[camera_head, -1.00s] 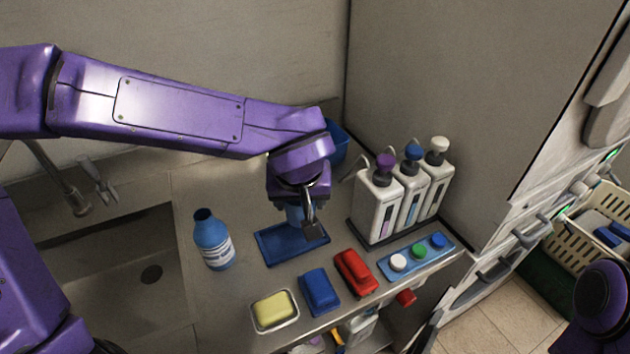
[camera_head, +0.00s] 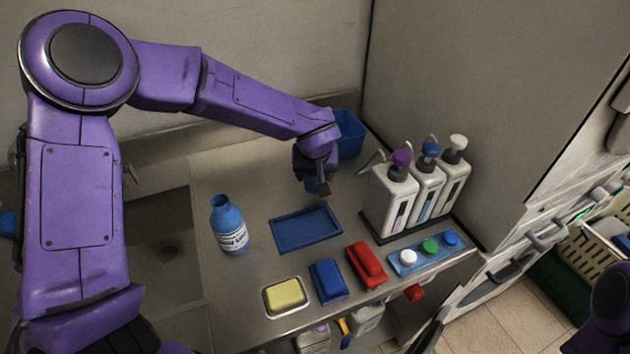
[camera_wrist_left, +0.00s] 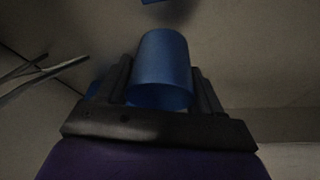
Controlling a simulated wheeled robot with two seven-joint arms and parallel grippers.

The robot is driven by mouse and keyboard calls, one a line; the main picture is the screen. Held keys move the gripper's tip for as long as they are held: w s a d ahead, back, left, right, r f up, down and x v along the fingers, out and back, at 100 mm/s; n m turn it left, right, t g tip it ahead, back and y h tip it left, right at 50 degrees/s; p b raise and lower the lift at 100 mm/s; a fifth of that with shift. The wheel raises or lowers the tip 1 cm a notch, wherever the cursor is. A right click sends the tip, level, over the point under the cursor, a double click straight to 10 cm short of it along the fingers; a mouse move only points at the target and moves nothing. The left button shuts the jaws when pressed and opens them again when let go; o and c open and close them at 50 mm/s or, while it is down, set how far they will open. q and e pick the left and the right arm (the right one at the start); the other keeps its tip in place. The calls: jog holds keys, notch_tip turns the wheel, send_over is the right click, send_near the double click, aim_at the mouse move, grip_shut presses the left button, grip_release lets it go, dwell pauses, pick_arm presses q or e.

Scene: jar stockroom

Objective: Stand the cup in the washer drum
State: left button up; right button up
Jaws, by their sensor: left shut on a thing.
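My left gripper (camera_head: 318,188) is shut on a blue cup (camera_wrist_left: 162,68), which sits between its two dark fingers in the left wrist view. In the head view the gripper hangs behind the blue tray, left of the dispensers, and mostly hides the cup. The flat blue tray (camera_head: 305,228) on the counter is empty. The washer drum cannot be made out; pale machine fronts with handles (camera_head: 546,236) stand at the right. My right gripper is not in view.
A blue bottle (camera_head: 229,226) stands left of the tray. Three pump dispensers (camera_head: 424,188) stand to its right, and a blue bin (camera_head: 349,134) behind. A yellow sponge (camera_head: 285,294), blue block (camera_head: 328,281) and red block (camera_head: 366,264) line the front. A cream basket (camera_head: 590,258) is far right.

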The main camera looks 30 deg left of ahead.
aim_at(315, 183)
pick_arm(q)
jog(key=shift+f, duration=1.55)
jog(key=shift+f, duration=0.1)
jog(key=o, duration=1.2)
jog(key=shift+f, duration=0.1)
